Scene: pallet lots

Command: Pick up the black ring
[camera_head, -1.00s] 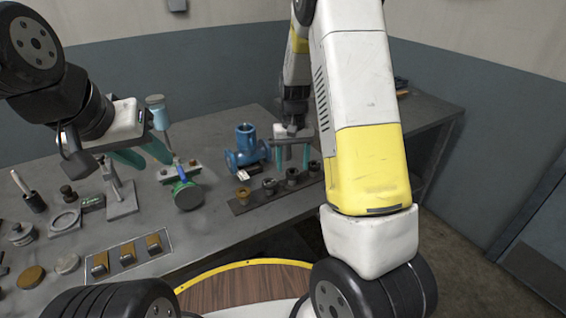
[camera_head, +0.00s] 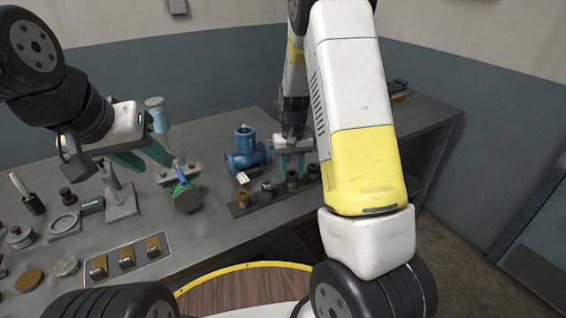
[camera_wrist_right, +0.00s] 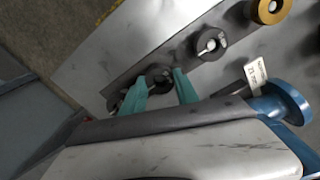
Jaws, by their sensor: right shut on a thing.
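A dark strip (camera_head: 236,212) on the bench carries a row of ring-like parts. One black ring (camera_wrist_right: 158,76) shows between the teal fingers of my right gripper (camera_wrist_right: 160,86) in the right wrist view. In the head view my right gripper (camera_head: 292,174) reaches down to the strip, shut on this black ring, which still seems to be at strip level. Other dark rings flank it, one (camera_head: 268,186) to the left and one (camera_head: 314,171) to the right. A brass ring (camera_head: 243,197) sits at the left end. My left gripper (camera_head: 143,162) is open and empty above the bench.
A blue pipe fitting (camera_head: 246,152) with a white tag stands just behind the strip. A green-and-black tool (camera_head: 187,195) and a grey stand (camera_head: 121,202) are further left. A tray with several metal-and-brass blocks (camera_head: 127,257) lies in front. The bench right of the strip is clear.

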